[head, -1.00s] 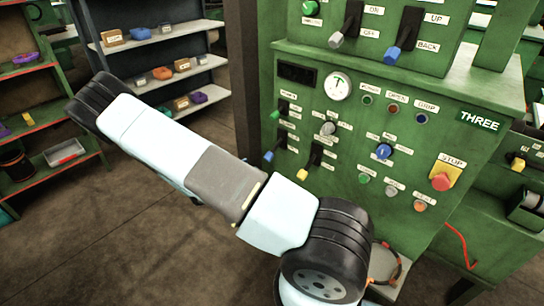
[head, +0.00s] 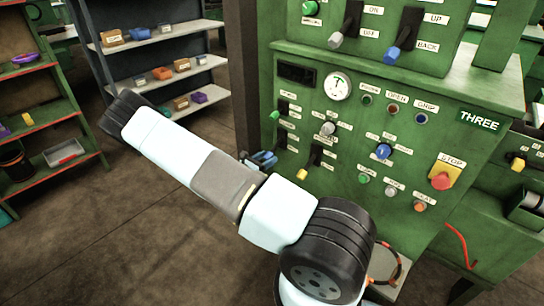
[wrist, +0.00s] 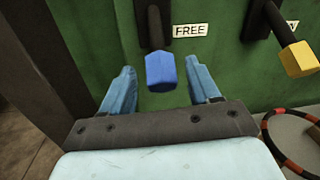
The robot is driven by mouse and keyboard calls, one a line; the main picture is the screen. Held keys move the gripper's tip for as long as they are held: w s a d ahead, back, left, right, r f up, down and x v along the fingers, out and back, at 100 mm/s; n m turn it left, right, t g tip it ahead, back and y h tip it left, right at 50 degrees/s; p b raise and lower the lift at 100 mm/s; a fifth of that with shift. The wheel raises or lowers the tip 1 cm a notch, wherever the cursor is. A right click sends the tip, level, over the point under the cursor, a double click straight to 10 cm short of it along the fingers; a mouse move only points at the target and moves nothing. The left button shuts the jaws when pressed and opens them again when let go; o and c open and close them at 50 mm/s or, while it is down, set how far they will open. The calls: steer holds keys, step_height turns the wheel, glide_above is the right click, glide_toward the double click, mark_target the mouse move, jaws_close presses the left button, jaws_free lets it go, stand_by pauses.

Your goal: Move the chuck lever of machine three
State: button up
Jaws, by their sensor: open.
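The green machine panel marked THREE (head: 479,121) stands right of the middle in the head view. In the wrist view a lever with a blue six-sided knob (wrist: 161,72) hangs on a dark arm from a slot beside a FREE label (wrist: 190,30). My gripper (wrist: 158,85) is open, one pale blue finger on each side of the knob, apparently not touching it. In the head view my gripper (head: 262,160) is at the lower left of the panel and covers the blue knob there. I cannot read which lever is named chuck.
A yellow-knobbed lever (wrist: 299,58) hangs close to the right; a green-knobbed one (head: 275,115) is above. A dark post (head: 243,70) stands left of the panel. A red STOP button (head: 441,181) is at the far right of it.

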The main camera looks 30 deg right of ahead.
mark_target(271, 155)
steer(key=shift+x, duration=1.55)
steer(key=shift+c, duration=0.3)
jaws_close()
steer(key=shift+w+a+r, duration=0.1)
